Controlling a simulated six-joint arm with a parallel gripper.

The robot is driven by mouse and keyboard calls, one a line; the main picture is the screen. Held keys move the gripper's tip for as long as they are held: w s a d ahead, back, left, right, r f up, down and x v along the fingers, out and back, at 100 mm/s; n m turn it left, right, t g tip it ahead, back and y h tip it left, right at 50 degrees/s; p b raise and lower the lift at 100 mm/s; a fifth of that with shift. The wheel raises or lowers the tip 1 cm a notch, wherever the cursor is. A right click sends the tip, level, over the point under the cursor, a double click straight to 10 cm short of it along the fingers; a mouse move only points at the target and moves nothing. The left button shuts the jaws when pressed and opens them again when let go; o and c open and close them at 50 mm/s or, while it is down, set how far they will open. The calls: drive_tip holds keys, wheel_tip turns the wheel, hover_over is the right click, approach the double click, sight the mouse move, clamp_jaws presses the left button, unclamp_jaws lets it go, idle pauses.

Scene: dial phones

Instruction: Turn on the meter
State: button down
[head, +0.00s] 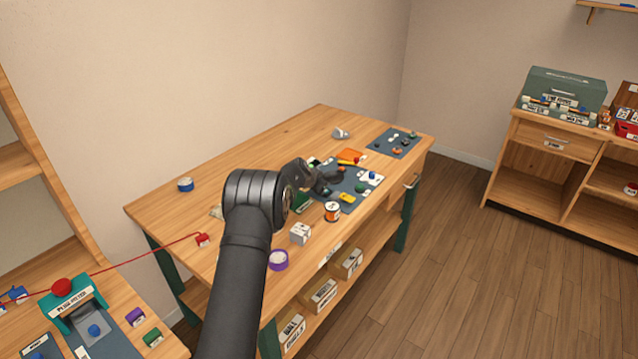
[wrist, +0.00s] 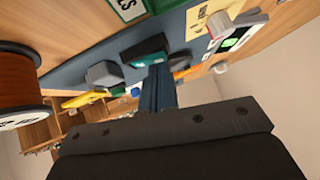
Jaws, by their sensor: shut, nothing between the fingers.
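A small pale device with a green screen and a red edge, which looks like a meter (wrist: 236,38), lies at the upper right of the wrist view. I cannot pick it out surely in the head view. A teal stand (head: 75,302) with a red dome and a label that seems to read "PLUG METER" is at the lower left of the head view. My gripper (head: 330,182) is low over the dark mat on the workbench. In the wrist view my gripper (wrist: 158,75) is shut and empty, left of the green-screen device and apart from it.
The workbench (head: 290,135) holds a dark mat (head: 345,198), an orange-and-white spool (head: 332,211), a white box (head: 300,233), purple tape (head: 278,260) and blue tape (head: 185,185). A red cord (head: 140,262) runs from the left. The bench's back left is mostly clear.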

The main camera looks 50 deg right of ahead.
drive_tip(key=shift+w+f+g, duration=0.25)
drive_tip(key=shift+f+g, duration=0.15)
drive_tip(key=shift+s, duration=1)
drive_tip(key=shift+r, duration=0.1)
drive_tip(key=r, duration=0.4)
drive_tip(key=shift+s+a+r, duration=0.25)
drive_tip(key=shift+s+r, duration=0.1)
drive_tip(key=shift+s, duration=0.05)
drive_tip(key=v, duration=0.9)
drive_tip(key=shift+s+a, duration=0.15)
drive_tip(key=shift+s, duration=0.15)
